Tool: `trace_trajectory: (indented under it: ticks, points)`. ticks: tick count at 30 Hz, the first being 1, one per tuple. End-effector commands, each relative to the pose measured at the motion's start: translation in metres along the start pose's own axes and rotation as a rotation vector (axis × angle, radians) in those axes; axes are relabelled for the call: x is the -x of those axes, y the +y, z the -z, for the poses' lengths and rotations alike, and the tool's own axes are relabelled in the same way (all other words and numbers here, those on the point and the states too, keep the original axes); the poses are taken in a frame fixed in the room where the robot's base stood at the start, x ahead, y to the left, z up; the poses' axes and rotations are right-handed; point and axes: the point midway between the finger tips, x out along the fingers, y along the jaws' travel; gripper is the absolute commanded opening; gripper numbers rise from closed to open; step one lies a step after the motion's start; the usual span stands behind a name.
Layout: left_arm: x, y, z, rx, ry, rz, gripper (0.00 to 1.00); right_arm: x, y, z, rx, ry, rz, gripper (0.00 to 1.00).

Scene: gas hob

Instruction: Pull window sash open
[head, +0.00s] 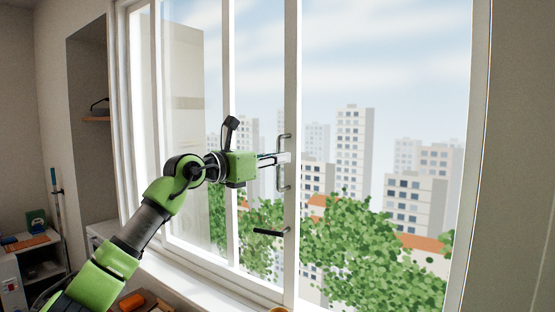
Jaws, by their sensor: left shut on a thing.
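The white-framed window sash (291,95) stands in the middle of the head view. A grey bar handle (284,180) runs upright on its stile. My left arm comes in from the lower left, and my left gripper (281,159) is at the handle, shut on its middle part. The fingers hide the part of the handle they hold. A dark lever (270,232) sits lower on the same stile, apart from the gripper. My right gripper does not show.
The window frame's right side (481,150) stands at the right, with buildings and trees outside. A white sill (190,283) runs below the window. An orange object (157,303) lies at the bottom. A shelf niche (88,130) and a small cabinet (35,262) are at the left.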

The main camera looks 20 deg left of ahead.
Motion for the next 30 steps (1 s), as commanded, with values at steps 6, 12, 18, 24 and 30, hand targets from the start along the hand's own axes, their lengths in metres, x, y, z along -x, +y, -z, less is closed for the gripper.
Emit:
trace_trajectory:
  ticks: [6, 12, 18, 24, 30]
  points:
    - [0.0, -0.001, 0.0, -0.001, 0.002, 0.002, 0.24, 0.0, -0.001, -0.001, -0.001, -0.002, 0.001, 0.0]
    - [-0.001, -0.002, 0.0, 0.0, 0.002, 0.003, 0.24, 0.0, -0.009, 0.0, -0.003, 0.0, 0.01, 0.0]
    - [0.009, 0.0, 0.001, -0.002, 0.001, 0.001, 0.24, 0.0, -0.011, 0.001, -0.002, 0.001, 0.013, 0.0]
    - [0.045, 0.001, 0.001, -0.004, 0.001, -0.001, 0.24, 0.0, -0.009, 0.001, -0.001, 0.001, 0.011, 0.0]
    - [0.087, 0.0, 0.001, -0.003, 0.003, 0.0, 0.24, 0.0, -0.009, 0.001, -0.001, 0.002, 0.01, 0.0]
